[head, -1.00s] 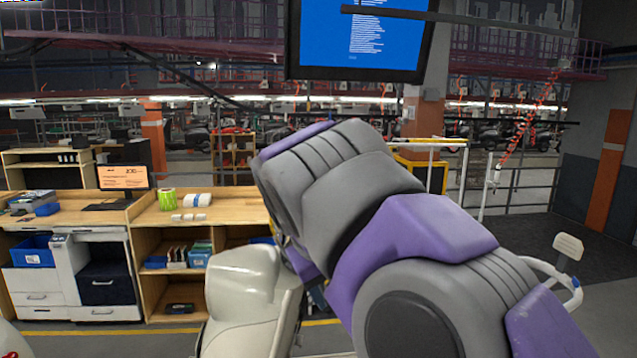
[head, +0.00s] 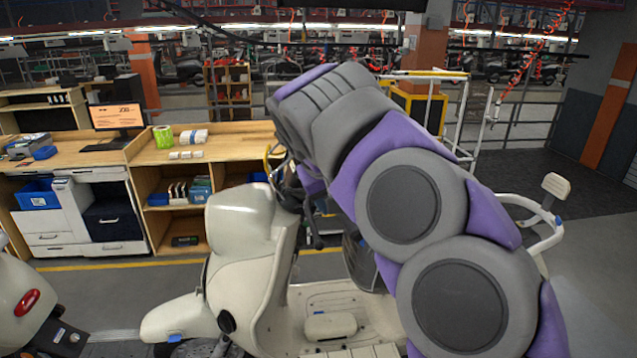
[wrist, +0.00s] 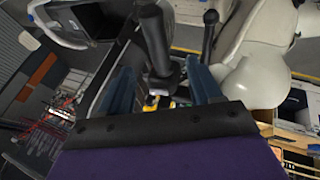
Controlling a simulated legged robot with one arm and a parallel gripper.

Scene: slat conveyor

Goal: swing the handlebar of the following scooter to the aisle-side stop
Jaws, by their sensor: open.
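The cream following scooter (head: 240,265) stands in the middle of the head view, front to the left. Its dark handlebar (head: 290,195) is partly hidden behind my arm. In the wrist view a black handlebar grip (wrist: 156,45) rises between the spread blue fingers of my gripper (wrist: 152,82), with a gap to each finger. A thinner black lever (wrist: 209,35) stands to its right, by the cream front bodywork (wrist: 260,80). My gripper is open around or just before the grip; I cannot tell how deep. In the head view my arm hides the fingers.
Another cream scooter with a red tail light (head: 28,302) stands at the left edge. Behind a yellow floor line (head: 110,263) are wooden workbenches (head: 160,155) with drawers and shelves. A white rail (head: 545,235) of the scooter rises to the right of my arm.

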